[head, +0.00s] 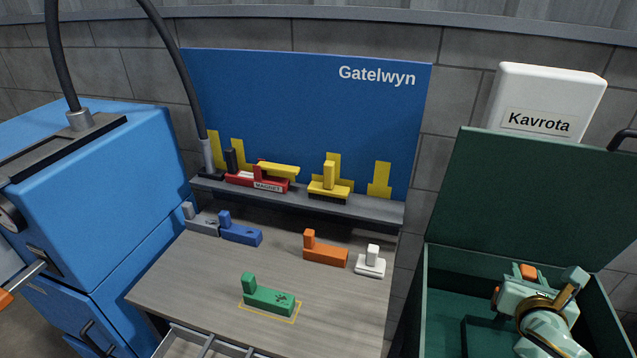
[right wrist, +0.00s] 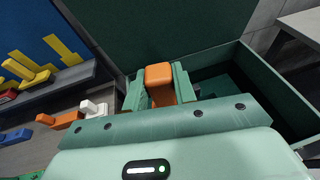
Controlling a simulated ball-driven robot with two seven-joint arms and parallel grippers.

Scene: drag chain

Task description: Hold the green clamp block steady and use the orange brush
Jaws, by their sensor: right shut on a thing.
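The green clamp block (head: 268,298) sits on the grey workbench (head: 190,287) inside a thin yellow outline, its post upright at the left end. No gripper is near it. My right gripper (head: 522,284) is at the open green crate on the right, shut on an orange piece (head: 528,271). In the right wrist view the orange piece (right wrist: 160,74) shows between the fingers (right wrist: 158,90); its lower part is hidden. Another orange piece (head: 325,252) with an upright post lies on the bench. I cannot tell which orange piece is the brush. My left gripper is not in view.
Grey (head: 203,224), blue (head: 240,234) and white (head: 371,264) pieces stand on the bench. A shelf behind holds red (head: 240,181) and yellow pieces. The green crate (head: 425,300) has its lid raised. A blue machine (head: 140,180) stands left. The bench's front left is clear.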

